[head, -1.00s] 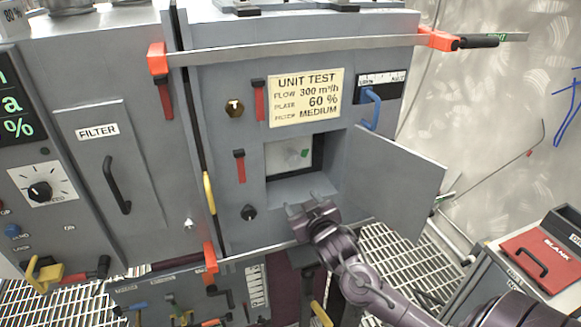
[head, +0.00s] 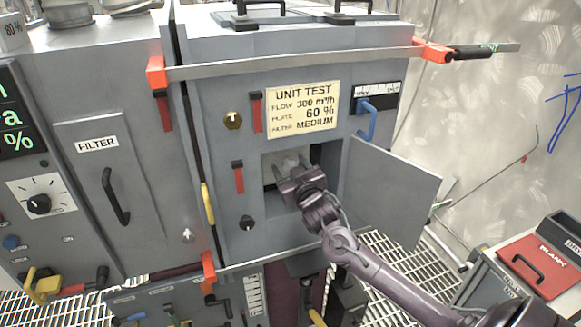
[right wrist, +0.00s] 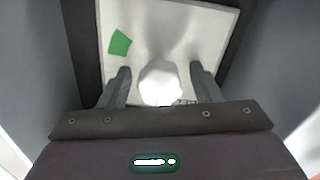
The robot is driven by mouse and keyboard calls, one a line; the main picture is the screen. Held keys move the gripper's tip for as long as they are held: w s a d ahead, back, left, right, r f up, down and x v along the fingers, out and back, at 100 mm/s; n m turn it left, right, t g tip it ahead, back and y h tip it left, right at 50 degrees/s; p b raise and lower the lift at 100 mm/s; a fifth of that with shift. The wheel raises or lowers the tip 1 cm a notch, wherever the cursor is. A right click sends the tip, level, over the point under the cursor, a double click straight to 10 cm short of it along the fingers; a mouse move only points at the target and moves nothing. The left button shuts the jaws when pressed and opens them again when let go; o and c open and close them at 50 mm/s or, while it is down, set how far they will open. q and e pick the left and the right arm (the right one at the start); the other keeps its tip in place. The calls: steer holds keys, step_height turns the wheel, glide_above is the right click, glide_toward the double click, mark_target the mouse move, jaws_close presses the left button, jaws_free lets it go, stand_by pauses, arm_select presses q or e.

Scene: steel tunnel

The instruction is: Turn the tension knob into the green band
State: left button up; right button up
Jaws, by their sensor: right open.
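In the right wrist view the tension knob (right wrist: 160,84) is a bright white round knob on a pale panel (right wrist: 175,25). The green band (right wrist: 120,42) is a small green patch on that panel, up and left of the knob. My right gripper (right wrist: 160,70) is open, with one finger on each side of the knob and small gaps showing. In the head view my right gripper (head: 289,170) reaches into the square recess (head: 269,168) of the grey cabinet and hides most of the panel. The knob's pointer cannot be made out. My left gripper is not in view.
The recess door (head: 393,190) stands open to the right, close beside my right arm. A cream test sign (head: 303,106) is above the recess. A steel bar (head: 290,65) with orange ends crosses the cabinet higher up. Red levers (head: 238,177) sit left of the recess.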

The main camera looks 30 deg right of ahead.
steer(key=c, duration=1)
steer(key=shift+n, duration=0.3)
steer(key=n+p, duration=0.1)
steer(key=n, duration=0.1)
steer(key=shift+n, duration=0.3)
steer(key=n+p, duration=0.1)
steer(key=n, duration=0.3)
steer(key=shift+a+n+p, duration=0.15)
steer(key=shift+n+p, duration=0.15)
steer(key=shift+p, duration=0.1)
steer(key=n+p, duration=0.1)
steer(key=n, duration=0.3)
steer(key=shift+f+n+p, duration=0.15)
steer(key=shift+n+p, duration=0.2)
steer(key=shift+n, duration=1.35)
